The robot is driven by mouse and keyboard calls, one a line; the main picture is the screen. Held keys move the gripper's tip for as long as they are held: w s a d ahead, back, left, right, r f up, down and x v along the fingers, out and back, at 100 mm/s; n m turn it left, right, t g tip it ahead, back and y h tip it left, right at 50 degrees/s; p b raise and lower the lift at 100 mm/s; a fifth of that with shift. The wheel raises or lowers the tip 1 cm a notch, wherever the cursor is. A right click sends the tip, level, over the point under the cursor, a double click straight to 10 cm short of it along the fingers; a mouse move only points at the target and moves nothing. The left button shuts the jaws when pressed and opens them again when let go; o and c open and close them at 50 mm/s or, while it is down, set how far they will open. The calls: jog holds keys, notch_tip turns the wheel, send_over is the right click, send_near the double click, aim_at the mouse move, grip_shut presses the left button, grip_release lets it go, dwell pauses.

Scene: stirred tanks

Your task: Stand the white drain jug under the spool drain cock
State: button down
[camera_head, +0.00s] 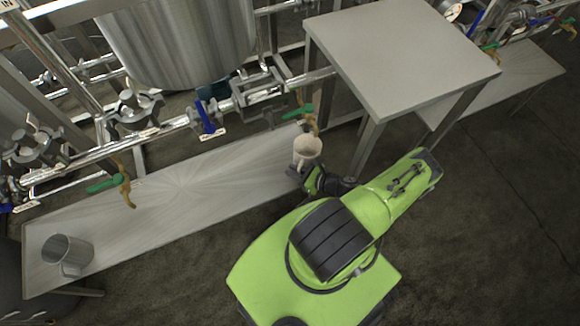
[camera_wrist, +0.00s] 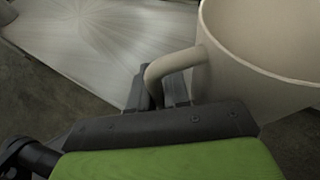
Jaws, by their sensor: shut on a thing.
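The white drain jug (camera_head: 307,149) is upright at the right end of the low steel bench, its open top facing up. My gripper (camera_head: 304,174) is shut on the jug's handle. In the wrist view the jug (camera_wrist: 265,50) fills the right side, and its handle sits between the jaws (camera_wrist: 165,92). A drain cock with a green lever and brass outlet (camera_head: 312,124) hangs just behind the jug. Another such cock (camera_head: 126,192) hangs at the left of the bench. No label shows which is the spool drain cock. I cannot tell whether the jug's base touches the bench.
The low bench (camera_head: 190,185) is mostly clear. A grey metal jug (camera_head: 70,250) stands at its left end. Pipework with a blue-handled valve (camera_head: 207,118) runs along the back. A tall steel table (camera_head: 400,50) stands close at right, its legs near my arm.

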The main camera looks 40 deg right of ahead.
jog(key=shift+f, duration=0.8)
jog(key=shift+r, duration=0.15)
jog(key=c, duration=1.1)
grip_release()
jog(key=p+v, duration=0.2)
jog(key=v, duration=1)
jog(key=shift+s, duration=0.1)
